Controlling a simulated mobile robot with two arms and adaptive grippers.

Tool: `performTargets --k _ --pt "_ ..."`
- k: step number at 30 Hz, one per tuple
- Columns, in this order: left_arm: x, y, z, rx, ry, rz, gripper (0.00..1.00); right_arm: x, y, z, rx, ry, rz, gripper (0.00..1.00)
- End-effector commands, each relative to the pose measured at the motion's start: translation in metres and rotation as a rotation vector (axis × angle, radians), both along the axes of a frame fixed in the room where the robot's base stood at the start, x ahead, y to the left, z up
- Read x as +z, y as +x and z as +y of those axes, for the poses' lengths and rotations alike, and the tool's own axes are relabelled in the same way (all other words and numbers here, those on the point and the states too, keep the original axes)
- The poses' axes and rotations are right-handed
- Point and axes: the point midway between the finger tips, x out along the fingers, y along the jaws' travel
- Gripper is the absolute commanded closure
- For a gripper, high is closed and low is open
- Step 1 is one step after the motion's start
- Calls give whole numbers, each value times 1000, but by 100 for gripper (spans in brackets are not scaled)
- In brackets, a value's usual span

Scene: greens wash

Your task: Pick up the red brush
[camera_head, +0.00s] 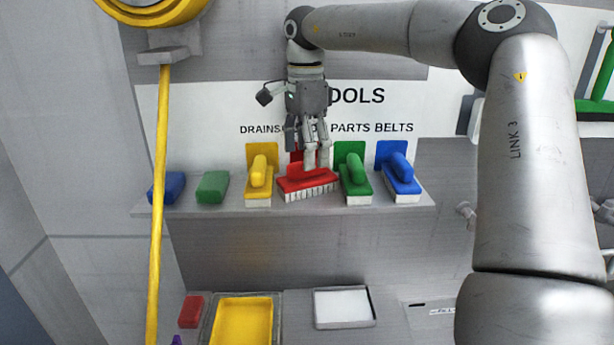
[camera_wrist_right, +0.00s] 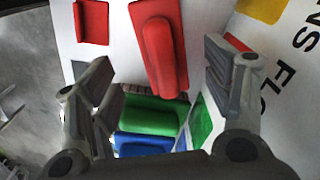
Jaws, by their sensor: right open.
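The red brush (camera_head: 310,184) sits on the wall shelf between the yellow and green brushes. It is turned with its long side along the shelf, bristles down. My right gripper (camera_head: 316,160) is just above it, fingers pointing down, and hides part of its handle. In the right wrist view the red brush (camera_wrist_right: 160,55) shows lengthwise in the gap between the two fingers (camera_wrist_right: 160,90), which are apart and hold nothing. I cannot tell whether a finger touches it. My left gripper is not in view.
On the shelf (camera_head: 290,210) a yellow brush (camera_head: 259,178) stands close left, a green brush (camera_head: 354,180) close right, then a blue brush (camera_head: 399,181). Green (camera_head: 213,187) and blue (camera_head: 167,188) blocks lie farther left. A yellow pole (camera_head: 158,220) crosses the shelf's left end.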

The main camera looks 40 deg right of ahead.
Motion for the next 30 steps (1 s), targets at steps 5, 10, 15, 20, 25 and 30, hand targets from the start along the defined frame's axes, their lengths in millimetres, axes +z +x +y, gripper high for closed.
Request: performTargets --k 5,10,15,20,25,30 --pt "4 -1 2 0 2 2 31 -14 -1 0 -1 2 2 27" --pt "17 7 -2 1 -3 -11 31 -25 -2 -1 0 2 3 27" --pt "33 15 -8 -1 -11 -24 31 -45 -4 -2 -1 2 5 27" --pt "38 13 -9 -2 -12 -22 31 -63 -3 -2 -1 2 2 27" --pt "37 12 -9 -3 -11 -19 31 -67 -2 -2 -2 2 -2 27" --pt "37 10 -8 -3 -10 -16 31 -67 -2 -2 -1 1 -1 36"
